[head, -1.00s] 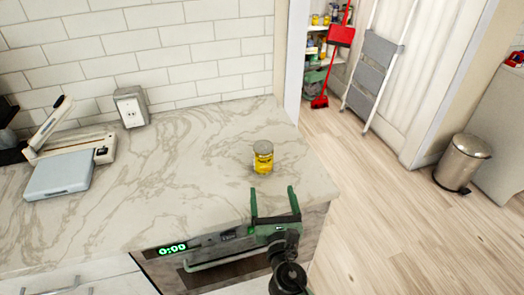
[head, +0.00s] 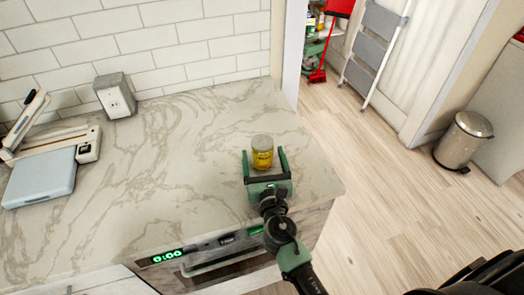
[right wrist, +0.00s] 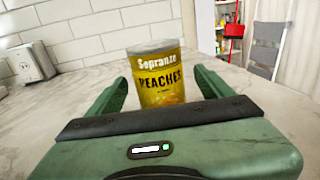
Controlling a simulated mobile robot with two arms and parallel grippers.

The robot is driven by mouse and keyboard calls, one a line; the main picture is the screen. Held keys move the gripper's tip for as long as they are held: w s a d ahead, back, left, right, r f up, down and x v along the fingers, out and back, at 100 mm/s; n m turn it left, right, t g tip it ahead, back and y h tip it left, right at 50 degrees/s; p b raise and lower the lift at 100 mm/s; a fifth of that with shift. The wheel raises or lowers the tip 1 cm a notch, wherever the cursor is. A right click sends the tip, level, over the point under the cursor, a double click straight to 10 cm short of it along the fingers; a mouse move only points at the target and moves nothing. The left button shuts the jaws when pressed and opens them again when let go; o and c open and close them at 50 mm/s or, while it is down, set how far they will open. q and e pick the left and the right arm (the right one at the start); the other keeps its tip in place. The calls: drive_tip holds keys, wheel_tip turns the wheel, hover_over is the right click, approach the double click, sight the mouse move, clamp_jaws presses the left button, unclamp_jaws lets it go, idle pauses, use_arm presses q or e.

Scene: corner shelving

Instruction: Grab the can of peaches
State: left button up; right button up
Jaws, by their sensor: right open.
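The can of peaches (head: 262,150) is yellow with a grey top and stands upright on the marble counter (head: 180,140) near its right end. The right wrist view shows its label, "Sopranze Peaches", on the can (right wrist: 160,78) straight ahead. My right gripper (head: 264,158) is open, with one green finger on each side of the can. In the right wrist view the fingers (right wrist: 160,85) show gaps to the can on both sides. The can's lowest part is hidden behind the gripper body. My left gripper is not in view.
A white and grey appliance (head: 42,178) lies at the counter's left. An outlet box (head: 115,96) stands by the tiled wall. An oven (head: 225,255) is below the counter's front edge. A trash bin (head: 463,140) and a ladder (head: 376,55) stand on the floor to the right.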

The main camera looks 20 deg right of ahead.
drive_tip(key=w, duration=0.4)
drive_tip(key=shift+d+r+p, duration=0.2)
drive_tip(key=shift+d+p, duration=0.05)
drive_tip(key=shift+p, duration=0.1)
drive_tip(key=shift+w, duration=0.45)
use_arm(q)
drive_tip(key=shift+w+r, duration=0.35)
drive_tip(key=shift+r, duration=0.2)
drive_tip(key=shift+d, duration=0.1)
use_arm(e)
clamp_jaws()
drive_tip(key=shift+r, duration=0.1)
